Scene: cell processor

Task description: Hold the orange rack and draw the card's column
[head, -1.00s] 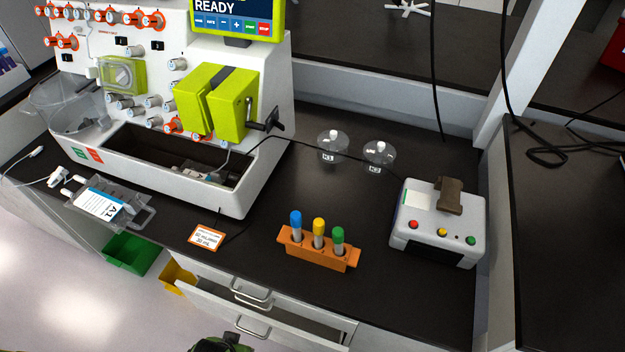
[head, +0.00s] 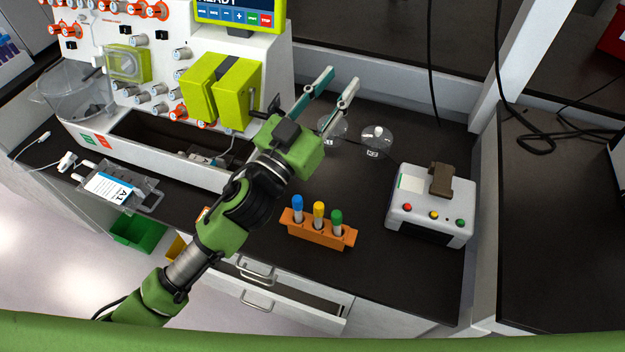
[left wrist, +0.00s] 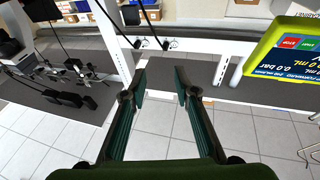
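The orange rack (head: 318,236) stands on the black bench, right of the left arm. It holds three upright tubes: blue-capped (head: 297,203), yellow-capped (head: 319,210) and green-capped (head: 336,217). The white card with an orange edge is almost wholly hidden behind my green left arm; only a sliver shows. My left gripper (head: 338,84) is open and empty, raised over the back of the bench, its fingers pointing up and right, apart from the rack. Its spread fingers (left wrist: 160,78) also show in the left wrist view, with nothing between them. My right gripper is out of view.
The white processor (head: 200,178) with lime blocks stands at the left. Two clear round vessels stand behind the rack; one (head: 376,143) shows well. A white device (head: 430,208) with coloured buttons is at the right. An open drawer (head: 295,297) juts out below the front edge.

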